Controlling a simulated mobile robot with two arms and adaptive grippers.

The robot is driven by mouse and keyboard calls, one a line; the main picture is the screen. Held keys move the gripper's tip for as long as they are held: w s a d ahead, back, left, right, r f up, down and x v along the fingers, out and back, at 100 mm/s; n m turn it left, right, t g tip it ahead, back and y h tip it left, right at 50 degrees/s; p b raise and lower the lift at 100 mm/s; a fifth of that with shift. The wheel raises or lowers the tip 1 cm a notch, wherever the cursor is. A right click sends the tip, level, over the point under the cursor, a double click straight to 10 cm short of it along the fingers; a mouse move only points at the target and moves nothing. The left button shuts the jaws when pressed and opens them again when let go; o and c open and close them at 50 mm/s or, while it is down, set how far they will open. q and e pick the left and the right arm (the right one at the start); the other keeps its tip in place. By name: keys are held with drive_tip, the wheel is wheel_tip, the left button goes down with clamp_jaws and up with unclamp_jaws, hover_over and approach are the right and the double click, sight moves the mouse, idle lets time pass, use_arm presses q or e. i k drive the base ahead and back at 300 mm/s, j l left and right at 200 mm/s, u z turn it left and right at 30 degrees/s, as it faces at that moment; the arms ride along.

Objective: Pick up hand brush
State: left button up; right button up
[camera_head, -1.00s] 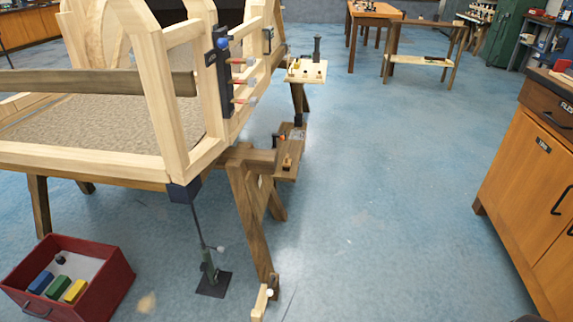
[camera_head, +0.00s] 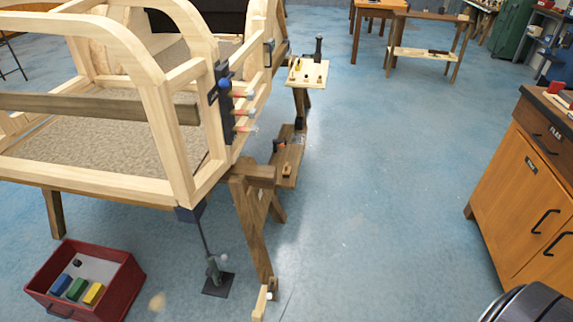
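I cannot make out a hand brush for certain in the head view. Small tools lie on the wooden side shelf (camera_head: 287,165) beside the trestle, and others stand on a small light board (camera_head: 308,72) farther back; they are too small to name surely. Neither of my grippers shows. A dark rounded part of my own body shows at the bottom right corner.
A wooden bodyframe (camera_head: 172,110) on trestles fills the left. A red box (camera_head: 120,282) with coloured blocks sits on the floor at lower left. A wooden cabinet (camera_head: 530,170) stands at right. The blue floor (camera_head: 390,190) between is clear.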

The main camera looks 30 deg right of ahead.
sight(286, 170)
drive_tip(key=i+l, duration=0.15)
drive_tip(key=l, duration=0.2)
drive_tip(key=i+l+u, duration=0.1)
drive_tip(key=i+l, duration=0.25)
drive_tip(key=l, duration=0.3)
drive_tip(key=i+l+u, duration=0.1)
drive_tip(key=l, duration=0.25)
drive_tip(key=i+l, duration=0.2)
drive_tip(key=l, duration=0.15)
drive_tip(key=i+l+u, duration=0.1)
drive_tip(key=l, duration=0.25)
drive_tip(key=i+l, duration=0.15)
drive_tip(key=l, duration=0.2)
